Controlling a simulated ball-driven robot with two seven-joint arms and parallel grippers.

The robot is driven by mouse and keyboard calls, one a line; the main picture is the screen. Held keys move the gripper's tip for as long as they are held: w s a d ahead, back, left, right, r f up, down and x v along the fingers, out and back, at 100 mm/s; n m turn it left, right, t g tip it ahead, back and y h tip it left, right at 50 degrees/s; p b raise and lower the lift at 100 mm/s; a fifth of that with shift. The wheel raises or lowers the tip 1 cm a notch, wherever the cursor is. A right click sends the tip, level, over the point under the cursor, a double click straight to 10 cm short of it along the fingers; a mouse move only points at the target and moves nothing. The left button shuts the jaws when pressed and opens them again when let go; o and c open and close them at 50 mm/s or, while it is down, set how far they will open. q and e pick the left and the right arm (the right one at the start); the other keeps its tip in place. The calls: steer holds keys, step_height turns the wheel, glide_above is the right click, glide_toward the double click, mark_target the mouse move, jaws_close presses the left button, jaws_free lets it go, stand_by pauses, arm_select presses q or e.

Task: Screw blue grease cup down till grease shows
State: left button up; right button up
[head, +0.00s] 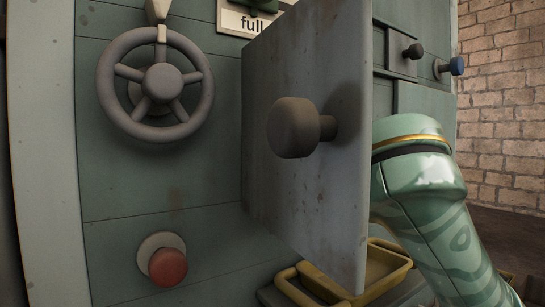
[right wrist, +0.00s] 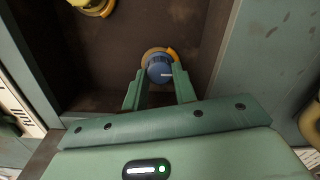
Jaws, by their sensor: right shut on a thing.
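The blue grease cup (right wrist: 160,68) sits inside a dark recess in the right wrist view, with a brass-coloured ring behind it. An orange-yellow band shows along the ring's upper right; I cannot tell whether it is grease or part of the fitting. My right gripper (right wrist: 159,78) is shut on the cup, one green finger on either side. In the head view my right arm goes behind an open grey door (head: 305,200), which hides the gripper and cup. My left gripper is in neither view.
The door has a big round knob (head: 293,128). A handwheel (head: 199,78), a red button (head: 168,267) and a "full" sign (head: 232,20) are on the left panel. A yellow tray (head: 395,278) is below the door.

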steer(key=o, duration=1)
steer(key=shift+c, duration=0.2)
steer(key=b+v, duration=0.5)
steer(key=v, duration=1.1)
steer(key=shift+d, duration=0.2)
steer(key=shift+f, duration=0.1)
